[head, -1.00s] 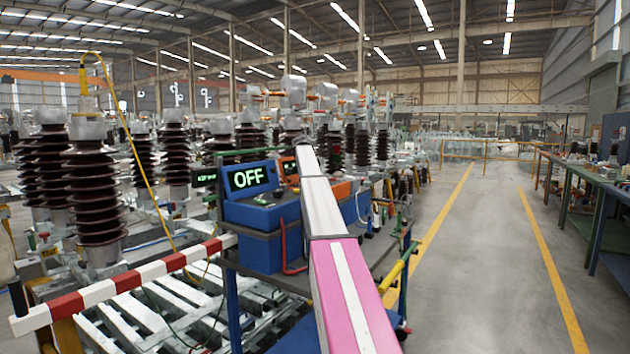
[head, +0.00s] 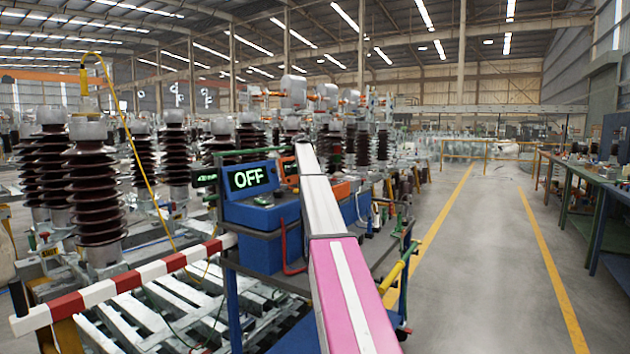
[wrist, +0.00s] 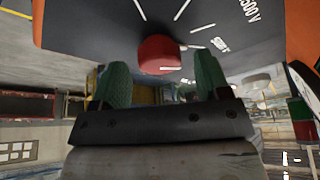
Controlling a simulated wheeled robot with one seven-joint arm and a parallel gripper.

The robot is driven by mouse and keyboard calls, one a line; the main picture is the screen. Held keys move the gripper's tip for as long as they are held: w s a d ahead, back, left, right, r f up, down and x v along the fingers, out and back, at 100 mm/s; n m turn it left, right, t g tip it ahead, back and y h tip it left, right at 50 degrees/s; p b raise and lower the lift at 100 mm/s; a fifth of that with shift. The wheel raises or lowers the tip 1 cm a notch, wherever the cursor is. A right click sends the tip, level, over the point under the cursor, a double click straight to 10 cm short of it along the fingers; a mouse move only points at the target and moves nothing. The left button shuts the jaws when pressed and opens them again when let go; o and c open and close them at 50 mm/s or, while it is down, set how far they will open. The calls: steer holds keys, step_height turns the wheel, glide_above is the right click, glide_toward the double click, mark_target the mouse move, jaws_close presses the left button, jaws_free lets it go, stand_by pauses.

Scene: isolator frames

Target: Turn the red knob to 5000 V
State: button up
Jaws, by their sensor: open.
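The red knob (wrist: 160,54) shows in the wrist view, on a dark dial panel (wrist: 95,28) with white tick marks and lettering, part of which reads "500 V". The panel has an orange edge. My gripper (wrist: 161,72) is open, with its two green fingers apart to the left and right of the knob. The knob lies between the fingertips in the picture; I cannot tell whether either finger touches it. In the head view, my arm hides most of the orange device (head: 289,168). The knob and the gripper are hidden there.
A blue instrument (head: 262,213) with a display reading OFF (head: 249,178) stands on the cart, left of my arm. A red-and-white barrier bar (head: 130,284) crosses the lower left. Brown insulators (head: 95,200) stand behind it. The aisle floor (head: 480,270) at right is clear.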

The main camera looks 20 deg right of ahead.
steer(key=v, duration=0.9)
steer(key=shift+a+r, duration=0.2)
steer(key=shift+r, duration=0.15)
steer(key=s+d+n+t+y, duration=0.4)
steer(key=d+n+y, duration=0.15)
steer(key=n, duration=1.45)
steer(key=shift+n, duration=0.3)
steer(key=x, duration=1.1)
steer(key=shift+s, duration=0.1)
steer(key=c, duration=0.9)
